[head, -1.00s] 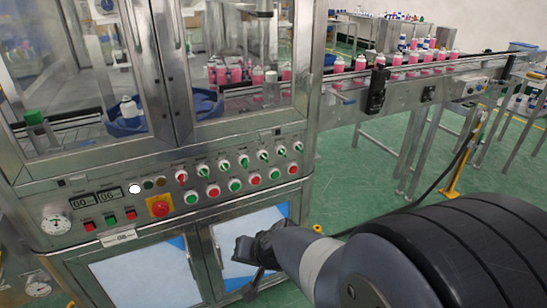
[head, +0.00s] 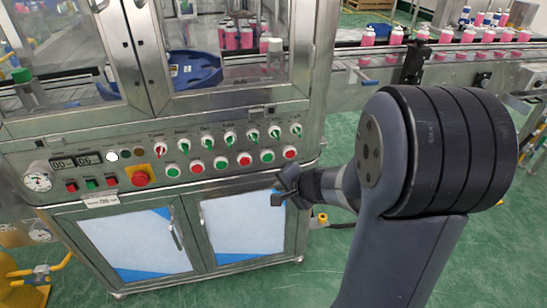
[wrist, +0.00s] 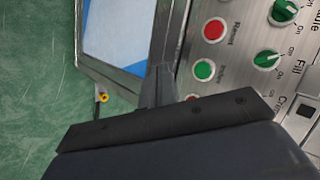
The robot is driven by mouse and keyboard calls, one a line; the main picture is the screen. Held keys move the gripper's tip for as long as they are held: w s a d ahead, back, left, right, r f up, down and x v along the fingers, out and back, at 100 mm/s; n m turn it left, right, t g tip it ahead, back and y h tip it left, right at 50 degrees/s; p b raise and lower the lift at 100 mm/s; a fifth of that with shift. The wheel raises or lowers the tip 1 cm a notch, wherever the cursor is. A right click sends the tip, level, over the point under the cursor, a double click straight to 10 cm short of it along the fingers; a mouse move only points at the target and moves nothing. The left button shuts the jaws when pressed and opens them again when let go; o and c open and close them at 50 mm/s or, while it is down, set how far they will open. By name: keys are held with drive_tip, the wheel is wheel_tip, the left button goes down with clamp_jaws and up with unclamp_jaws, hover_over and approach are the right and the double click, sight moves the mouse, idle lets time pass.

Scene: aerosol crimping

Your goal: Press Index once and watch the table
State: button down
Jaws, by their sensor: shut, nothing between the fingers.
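The control panel (head: 130,180) on the machine front has a row of knobs above a row of green and red buttons. In the wrist view, a green button (wrist: 204,70) has a small blurred label that may read Index; it appears to be the green one second from the right in the head view (head: 267,156). My gripper (head: 281,194) is shut and empty, just below the right end of the button row, apparently clear of it. Its fingers (wrist: 158,84) also show in the wrist view. A blue round part (head: 192,72), possibly the table, shows behind the glass.
A red button labelled Reset (wrist: 214,30) sits beside the green one, and another red button (wrist: 192,97) is partly hidden by my gripper. A red stop button (head: 139,179) is at the left. A conveyor with pink cans (head: 467,36) runs right. Green floor is open.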

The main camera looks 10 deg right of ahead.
sight(268, 157)
drive_tip(key=w+p, duration=0.3)
drive_tip(key=w, duration=0.5)
drive_tip(key=shift+w+p, duration=0.35)
drive_tip(key=shift+w, duration=0.05)
drive_tip(key=shift+w, duration=0.15)
idle(1.8)
drive_tip(key=shift+w, duration=0.3)
